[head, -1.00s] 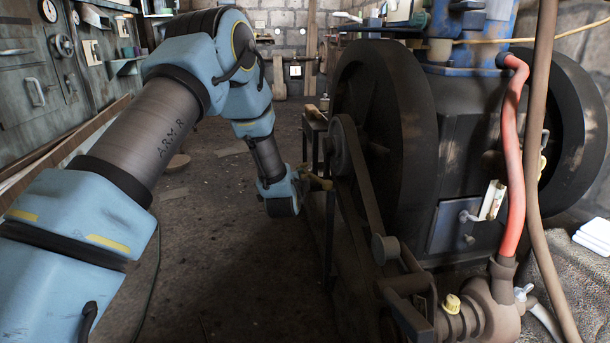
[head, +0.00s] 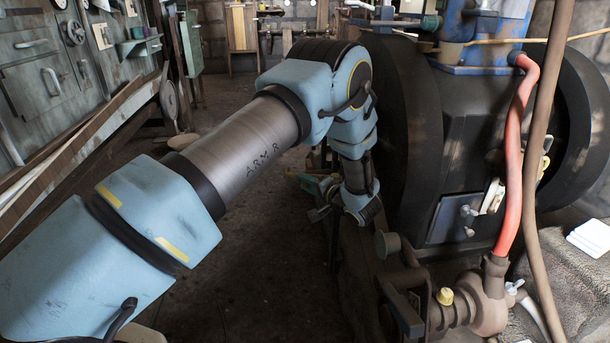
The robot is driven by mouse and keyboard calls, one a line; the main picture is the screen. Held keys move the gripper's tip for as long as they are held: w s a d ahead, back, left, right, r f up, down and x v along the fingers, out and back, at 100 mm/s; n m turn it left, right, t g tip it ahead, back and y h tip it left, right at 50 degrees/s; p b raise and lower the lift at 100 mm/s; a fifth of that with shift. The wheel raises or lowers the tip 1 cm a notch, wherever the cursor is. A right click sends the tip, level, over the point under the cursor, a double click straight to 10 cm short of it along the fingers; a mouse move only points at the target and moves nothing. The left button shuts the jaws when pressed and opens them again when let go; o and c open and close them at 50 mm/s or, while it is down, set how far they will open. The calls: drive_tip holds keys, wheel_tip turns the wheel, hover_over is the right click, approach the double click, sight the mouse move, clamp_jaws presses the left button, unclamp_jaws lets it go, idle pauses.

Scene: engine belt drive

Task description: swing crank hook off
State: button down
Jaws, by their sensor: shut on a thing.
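My gripper (head: 332,198) is at the end of my arm, in front of the engine's near flywheel (head: 398,130). It is shut, and its fingers are small and partly hidden by my wrist. A small dark metal piece (head: 319,214) sticks out to the left just below it. This looks like part of the crank hook in its grip, but its full shape does not show. My arm covers the upper pulley and most of the belt. The lower crank end (head: 387,243) shows below my wrist.
A red hose (head: 517,150) and a brown pipe (head: 543,170) run down on the right. Wooden boards (head: 70,150) and cabinets line the left. The floor (head: 240,240) left of the engine is clear.

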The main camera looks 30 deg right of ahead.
drive_tip(key=shift+s+n+y, duration=0.35)
drive_tip(key=shift+n+y, duration=0.05)
drive_tip(key=shift+y, duration=0.2)
drive_tip(key=c, duration=0.6)
unclamp_jaws()
drive_tip(key=p+v, duration=0.2)
drive_tip(key=v, duration=0.9)
